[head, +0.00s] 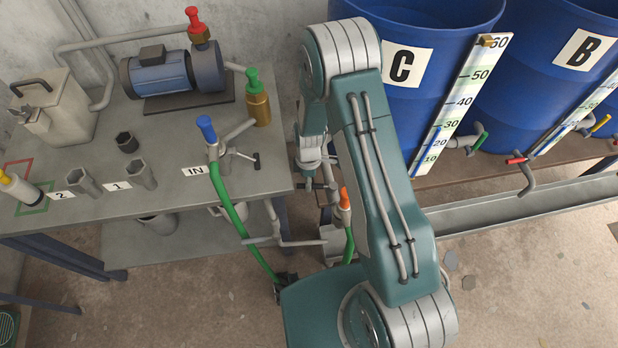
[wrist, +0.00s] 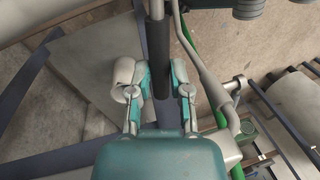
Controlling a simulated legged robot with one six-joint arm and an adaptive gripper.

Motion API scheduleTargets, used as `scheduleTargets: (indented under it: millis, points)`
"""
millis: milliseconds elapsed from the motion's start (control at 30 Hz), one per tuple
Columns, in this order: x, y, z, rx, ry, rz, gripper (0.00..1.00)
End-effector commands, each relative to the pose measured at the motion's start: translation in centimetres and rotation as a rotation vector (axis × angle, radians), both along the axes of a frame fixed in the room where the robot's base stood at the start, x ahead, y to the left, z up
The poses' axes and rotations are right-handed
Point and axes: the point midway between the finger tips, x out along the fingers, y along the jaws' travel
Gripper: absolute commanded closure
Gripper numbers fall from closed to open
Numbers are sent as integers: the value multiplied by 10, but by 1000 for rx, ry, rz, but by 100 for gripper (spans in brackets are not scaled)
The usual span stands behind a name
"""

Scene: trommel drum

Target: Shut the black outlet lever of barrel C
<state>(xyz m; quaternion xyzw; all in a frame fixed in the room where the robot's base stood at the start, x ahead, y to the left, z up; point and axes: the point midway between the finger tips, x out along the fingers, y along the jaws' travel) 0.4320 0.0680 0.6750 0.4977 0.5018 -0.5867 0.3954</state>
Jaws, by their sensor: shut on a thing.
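Barrel C (head: 391,110) is the blue drum with a white C label, behind my arm in the head view. In the wrist view a black lever sleeve (wrist: 158,48) on a grey stem runs between the two fingers of my gripper (wrist: 160,76). My gripper is shut on this black lever. In the head view my gripper (head: 314,172) is low beside the workbench's right end, left of barrel C. The lever and its valve are mostly hidden there by my arm and wrist.
A green hose (head: 238,215) drops from the blue-handled IN valve (head: 206,128) on the workbench (head: 95,222). An orange-handled valve (head: 344,200) stands close to my gripper. Barrel B (head: 540,75) is at the right, above a grey trough (head: 510,205).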

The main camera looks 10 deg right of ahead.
Motion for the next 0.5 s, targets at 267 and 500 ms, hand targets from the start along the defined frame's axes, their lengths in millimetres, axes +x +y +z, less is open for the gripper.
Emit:
scheduleTargets:
  millis: [267, 500]
  points:
    - [-7, 0, -2, -1, 4, 68, 100]
    - [-8, 0, -2, 0, 4, 77, 100]
